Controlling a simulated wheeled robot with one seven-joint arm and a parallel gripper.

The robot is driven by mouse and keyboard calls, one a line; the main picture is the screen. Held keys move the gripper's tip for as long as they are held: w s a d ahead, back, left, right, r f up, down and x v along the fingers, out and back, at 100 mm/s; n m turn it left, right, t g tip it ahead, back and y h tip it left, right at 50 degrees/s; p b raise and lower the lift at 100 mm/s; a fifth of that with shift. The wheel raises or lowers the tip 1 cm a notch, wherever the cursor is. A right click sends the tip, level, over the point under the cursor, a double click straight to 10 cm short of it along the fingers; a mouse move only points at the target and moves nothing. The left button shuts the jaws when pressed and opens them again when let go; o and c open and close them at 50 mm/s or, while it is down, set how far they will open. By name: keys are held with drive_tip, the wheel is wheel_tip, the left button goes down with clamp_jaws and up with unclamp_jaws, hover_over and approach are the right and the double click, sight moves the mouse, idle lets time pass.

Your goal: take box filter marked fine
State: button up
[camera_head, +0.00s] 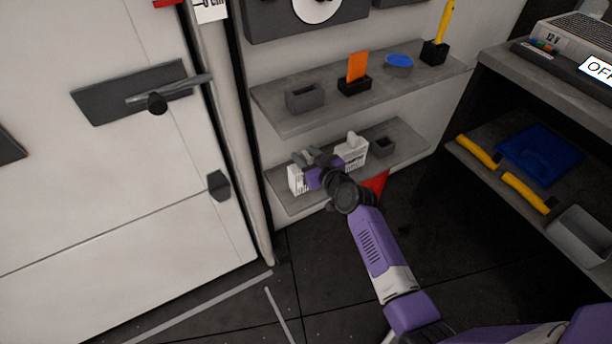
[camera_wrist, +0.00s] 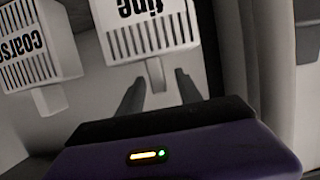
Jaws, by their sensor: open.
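The box filter marked fine (camera_wrist: 150,28) is a white box with black stripes, upside down in the wrist view. Its narrow tab (camera_wrist: 155,74) points towards my gripper (camera_wrist: 158,84). The two dark fingers are open, one on each side of the tab's line; I cannot tell how deep the tab sits between them. In the head view the left white box (camera_head: 296,180) on the lower shelf is partly hidden by my gripper (camera_head: 309,158). A similar box marked coarse (camera_wrist: 40,55) stands beside it; in the head view it appears to be the right one (camera_head: 354,152).
The lower shelf (camera_head: 405,150) also holds a small dark holder (camera_head: 383,145). The upper shelf (camera_head: 290,122) above carries a grey holder (camera_head: 305,97), an orange card (camera_head: 357,66) and a blue disc (camera_head: 399,62). A white door (camera_head: 130,190) stands to the left.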

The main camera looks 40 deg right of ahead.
clamp_jaws()
idle(1.4)
